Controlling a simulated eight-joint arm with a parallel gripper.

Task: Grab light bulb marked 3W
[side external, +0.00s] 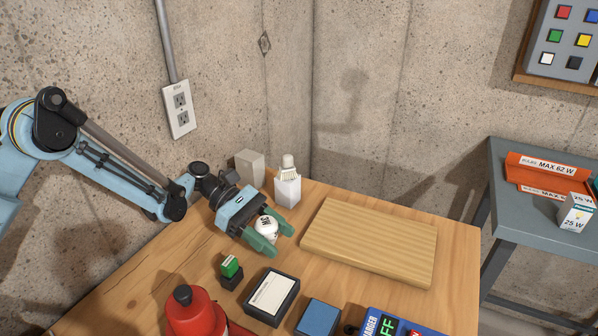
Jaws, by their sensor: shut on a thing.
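A white light bulb (266,229) with dark lettering on it is between the green fingers of my gripper (268,243). The marking is small and tilted, and I cannot read it for certain. My gripper is shut on this bulb, low over the left part of the wooden table (185,247). The fingers hide part of the bulb. I cannot tell whether the bulb touches the table. Another bulb-boxed item, a small white box marked 25 W (575,213), stands on the grey side table at the right.
A wooden board (370,243) lies right of my gripper. A white bottle (288,184) and a grey block (250,167) stand behind it. In front are a green-topped block (231,268), a black-framed box (270,294), a blue block (318,316), a red container (194,312) and a charger (390,323).

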